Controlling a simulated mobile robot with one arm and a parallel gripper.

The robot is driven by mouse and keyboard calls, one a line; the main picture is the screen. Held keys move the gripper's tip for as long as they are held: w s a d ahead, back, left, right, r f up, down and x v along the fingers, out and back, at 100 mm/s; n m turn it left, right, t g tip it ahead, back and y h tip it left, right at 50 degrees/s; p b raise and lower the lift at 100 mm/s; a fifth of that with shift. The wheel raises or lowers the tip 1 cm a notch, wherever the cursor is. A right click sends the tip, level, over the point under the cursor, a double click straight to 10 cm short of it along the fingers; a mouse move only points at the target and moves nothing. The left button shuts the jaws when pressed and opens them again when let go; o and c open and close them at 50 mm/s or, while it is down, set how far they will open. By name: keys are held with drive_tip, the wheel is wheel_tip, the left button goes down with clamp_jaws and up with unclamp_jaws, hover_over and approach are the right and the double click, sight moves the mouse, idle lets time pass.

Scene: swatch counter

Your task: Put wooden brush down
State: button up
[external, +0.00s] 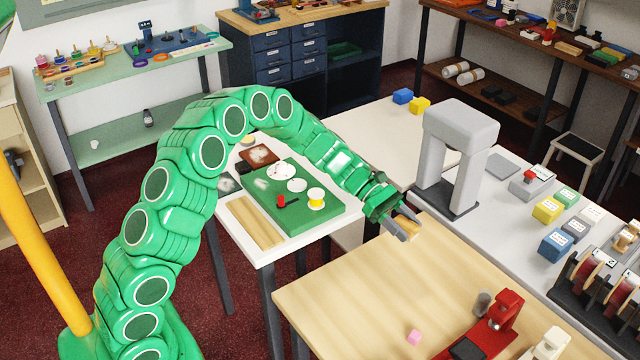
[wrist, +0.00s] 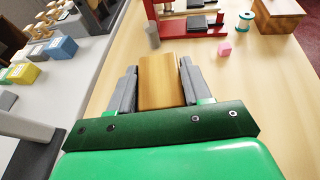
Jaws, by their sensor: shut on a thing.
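My gripper (external: 405,230) is at the far left corner of the light wood table (external: 350,285), its grey fingers shut on the wooden brush (wrist: 162,78). In the wrist view the brush is a tan-brown block between the two fingers of my gripper (wrist: 160,88), with its long side pointing away from me. In the external view only a small tan part of the brush (external: 413,226) shows at the fingertips. Any bristles are hidden. I cannot tell whether the brush touches the table.
A pink cube (external: 414,337), a red device (external: 497,325) and a grey cylinder (wrist: 152,35) stand farther along the wood table. A grey arch (external: 458,125) stands on the white counter close to my gripper. The table's middle is clear.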

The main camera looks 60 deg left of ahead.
drive_tip(key=s+d+m+g, duration=0.2)
drive_tip(key=d, duration=0.6)
hover_over(456, 274)
drive_tip(key=s, duration=0.1)
wheel_tip(456, 274, down, 9)
drive_tip(key=shift+s+a+r, duration=0.15)
drive_tip(key=shift+w+f, duration=0.6)
drive_tip(key=shift+f, duration=1.65)
drive_tip(key=o, duration=1.1)
drive_tip(key=shift+f, duration=0.15)
drive_tip(key=shift+c, duration=0.2)
